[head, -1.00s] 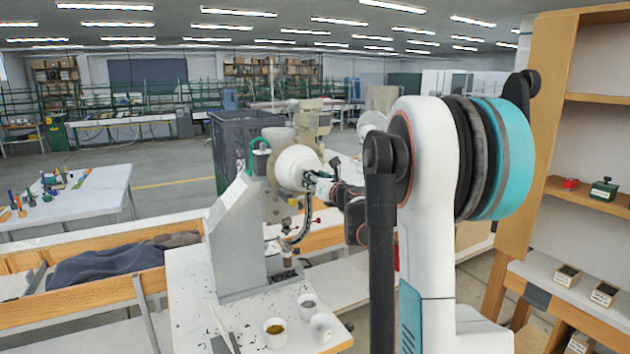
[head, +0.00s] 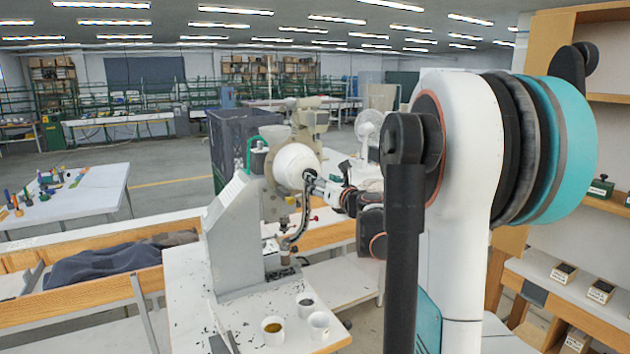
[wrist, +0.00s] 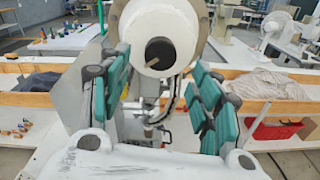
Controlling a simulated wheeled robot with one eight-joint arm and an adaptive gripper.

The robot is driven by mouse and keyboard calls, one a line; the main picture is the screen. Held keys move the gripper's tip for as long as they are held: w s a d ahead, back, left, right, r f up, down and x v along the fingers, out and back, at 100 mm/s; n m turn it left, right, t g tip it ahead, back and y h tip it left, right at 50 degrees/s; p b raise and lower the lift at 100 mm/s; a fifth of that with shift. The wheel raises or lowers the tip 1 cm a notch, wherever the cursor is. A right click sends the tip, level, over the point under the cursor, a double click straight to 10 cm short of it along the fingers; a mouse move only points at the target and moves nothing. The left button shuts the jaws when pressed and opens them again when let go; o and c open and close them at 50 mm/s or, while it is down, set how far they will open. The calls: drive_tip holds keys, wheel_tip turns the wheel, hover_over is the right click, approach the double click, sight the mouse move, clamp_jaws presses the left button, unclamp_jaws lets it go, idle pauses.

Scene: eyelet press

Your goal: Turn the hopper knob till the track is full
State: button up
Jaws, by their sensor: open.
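The eyelet press (head: 235,235) is a grey machine on the white bench. Its hopper (head: 294,163) is a white rounded drum, which fills the top middle of the wrist view (wrist: 158,22). A dark round part with a small pin, perhaps the hopper knob (wrist: 160,52), is at the drum's near end. My gripper (wrist: 160,66) is open, its teal-padded fingers on either side of and below the drum end, with nothing held.
Small cups (head: 273,330) stand at the bench's front edge near dark scraps. A dark crate (head: 232,140) is behind the press. A wooden-edged trough with dark cloth (head: 110,264) lies left. Shelving with small boxes (head: 565,273) is at right.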

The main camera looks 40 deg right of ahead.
drive_tip(key=v, duration=0.5)
drive_tip(key=shift+s+a, duration=0.15)
drive_tip(key=shift+s, duration=0.25)
drive_tip(key=w+a+f+n+g+y+b, duration=0.1)
drive_tip(key=w+a+f+n+g+y, duration=0.15)
drive_tip(key=a+n, duration=0.9)
drive_tip(key=w+a+f+n+g+y+b, duration=0.1)
drive_tip(key=a+f+n+g+y+b, duration=0.2)
drive_tip(key=a+n, duration=0.85)
drive_tip(key=w+a+f+n+g+y, duration=0.1)
drive_tip(key=a+f+n+y, duration=0.3)
drive_tip(key=a, duration=1.4)
drive_tip(key=s+a+f+n+g+h+b, duration=0.1)
drive_tip(key=s+a+f+n+h, duration=0.2)
drive_tip(key=s+n, duration=0.4)
drive_tip(key=s+d+f+n+g+h+b, duration=0.1)
drive_tip(key=s+f+n, duration=0.2)
drive_tip(key=s, duration=0.7)
drive_tip(key=s+d+f+n+g+h+b, duration=0.1)
drive_tip(key=s+f+n, duration=0.3)
drive_tip(key=s, duration=0.6)
wheel_tip(320, 180, down, 2)
drive_tip(key=shift+s+d+f, duration=0.1)
drive_tip(key=shift+s+d, duration=0.15)
drive_tip(key=shift+d, duration=0.55)
